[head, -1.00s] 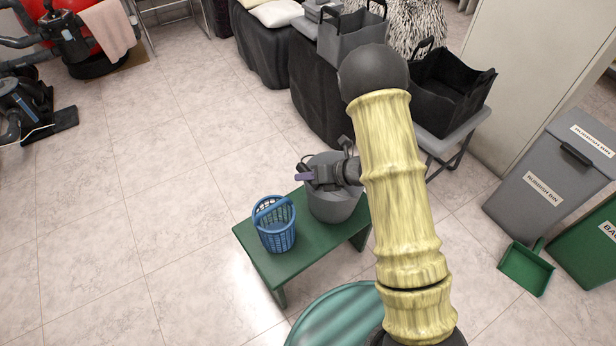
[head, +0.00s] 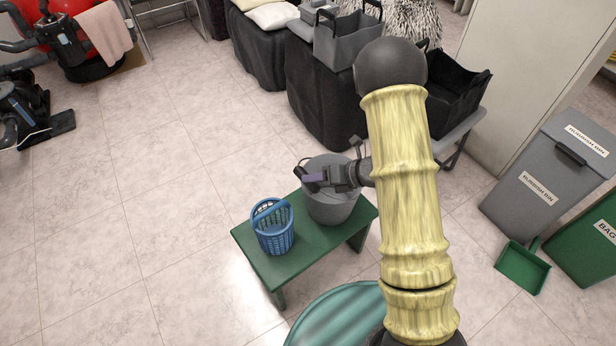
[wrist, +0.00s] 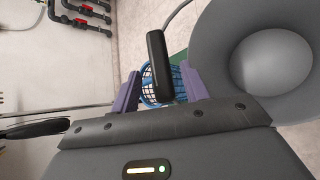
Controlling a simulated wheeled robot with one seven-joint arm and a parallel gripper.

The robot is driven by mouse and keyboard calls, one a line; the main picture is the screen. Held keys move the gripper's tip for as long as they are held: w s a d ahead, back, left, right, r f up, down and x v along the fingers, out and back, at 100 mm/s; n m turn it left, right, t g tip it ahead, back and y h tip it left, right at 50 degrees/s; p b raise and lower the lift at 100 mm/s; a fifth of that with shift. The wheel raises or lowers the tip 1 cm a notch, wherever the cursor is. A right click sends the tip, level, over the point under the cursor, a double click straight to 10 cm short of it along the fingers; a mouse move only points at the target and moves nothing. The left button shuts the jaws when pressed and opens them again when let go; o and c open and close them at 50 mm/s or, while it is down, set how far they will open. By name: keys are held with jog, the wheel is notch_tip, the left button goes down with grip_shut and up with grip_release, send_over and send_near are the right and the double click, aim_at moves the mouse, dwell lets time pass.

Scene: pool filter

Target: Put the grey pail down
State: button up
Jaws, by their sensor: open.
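The grey pail (head: 330,207) stands upright on a green bench (head: 300,243), beside a blue basket (head: 273,232). In the wrist view, the pail (wrist: 222,62) is at the right and I look into its open mouth. My gripper (head: 312,178) is over the pail's rim in the head view. In the wrist view, its purple fingers (wrist: 160,88) are apart. A black handle grip (wrist: 158,65) shows between them, and I cannot tell whether it touches either finger. The blue basket (wrist: 153,97) shows beyond the fingers.
A green ribbed round lid (head: 335,318) is in front of the bench. Black-draped tables (head: 325,95) with a grey bin (head: 345,38) stand behind. Rubbish bins (head: 545,170) and a green dustpan (head: 522,268) are at the right.

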jog(key=p+v, duration=0.1)
jog(key=v, duration=0.6)
jog(key=shift+d, duration=0.2)
jog(key=shift+r, duration=0.2)
jog(key=w+d+r+m+t+h, duration=0.15)
jog(key=d+r+m+h, duration=0.3)
jog(key=m, duration=0.65)
jog(key=w+d+r+m+t+h, duration=0.1)
jog(key=d+r+m+t+h, duration=0.3)
jog(key=m, duration=0.7)
jog(key=s+r+m+g+h, duration=0.2)
jog(key=s+m+g, duration=0.4)
jog(key=s+m, duration=0.9)
jog(key=m, duration=0.3)
jog(key=shift+s+d+r+m, duration=0.2)
jog(key=shift+s+r+m, duration=0.1)
jog(key=shift+s, duration=0.05)
